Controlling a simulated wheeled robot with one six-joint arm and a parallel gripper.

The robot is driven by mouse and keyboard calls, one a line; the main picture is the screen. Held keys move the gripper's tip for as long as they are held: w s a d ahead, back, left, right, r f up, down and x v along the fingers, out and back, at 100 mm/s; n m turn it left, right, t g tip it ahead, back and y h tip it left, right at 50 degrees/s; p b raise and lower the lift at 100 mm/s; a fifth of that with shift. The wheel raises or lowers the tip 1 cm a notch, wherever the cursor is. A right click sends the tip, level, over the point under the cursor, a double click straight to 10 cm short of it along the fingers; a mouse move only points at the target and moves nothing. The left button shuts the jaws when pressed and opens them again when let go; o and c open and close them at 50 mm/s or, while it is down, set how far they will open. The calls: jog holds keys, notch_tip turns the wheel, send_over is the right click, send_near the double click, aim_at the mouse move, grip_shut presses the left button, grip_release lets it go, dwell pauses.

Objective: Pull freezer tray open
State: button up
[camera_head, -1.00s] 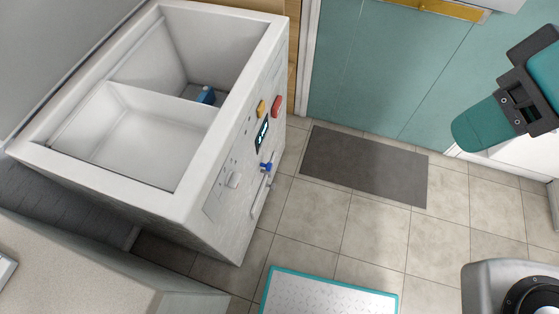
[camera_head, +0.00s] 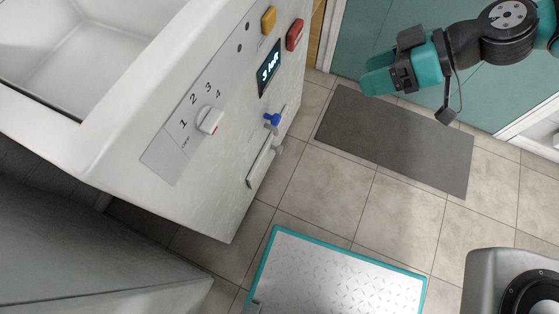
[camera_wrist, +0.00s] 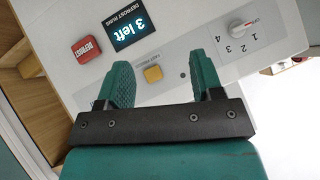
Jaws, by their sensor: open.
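A white freezer-like cabinet (camera_head: 215,150) with an open top stands at the left in the head view. Low on its front is a pale bar-like handle (camera_head: 261,163); I cannot clearly make out a tray or its edges there. A blue tap-like part (camera_head: 272,119) sits just above the handle. My gripper (camera_head: 372,80) is open and empty, to the right of the cabinet front and apart from it. In the wrist view my two teal fingers (camera_wrist: 162,82) are spread, with the control panel beyond them. The handle is not visible in that view.
The front has a display (camera_head: 269,67) reading "3 left", a red button (camera_head: 295,34), a yellow button (camera_head: 268,19) and a white knob (camera_head: 210,121). A grey mat (camera_head: 395,142) and a teal-edged metal plate (camera_head: 340,275) lie on the floor. Tiles between are clear.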

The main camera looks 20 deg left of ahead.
notch_tip(320, 180, down, 24)
jog(key=w+a+n+t+y+b, duration=0.1)
jog(key=w+a+y+b, duration=0.1)
jog(key=b, duration=0.8)
jog(key=t+y+b, duration=0.1)
jog(key=t+b, duration=0.1)
jog(key=b, duration=0.5)
send_near(279, 150)
jog(key=shift+y, duration=0.3)
jog(key=b+x, duration=0.2)
jog(key=x, duration=0.1)
jog(key=f+b+x, duration=0.1)
jog(key=b+x, duration=0.2)
jog(key=x, duration=0.1)
jog(key=b+x, duration=0.2)
jog(key=x, duration=0.1)
jog(key=shift+w+f+b, duration=0.35)
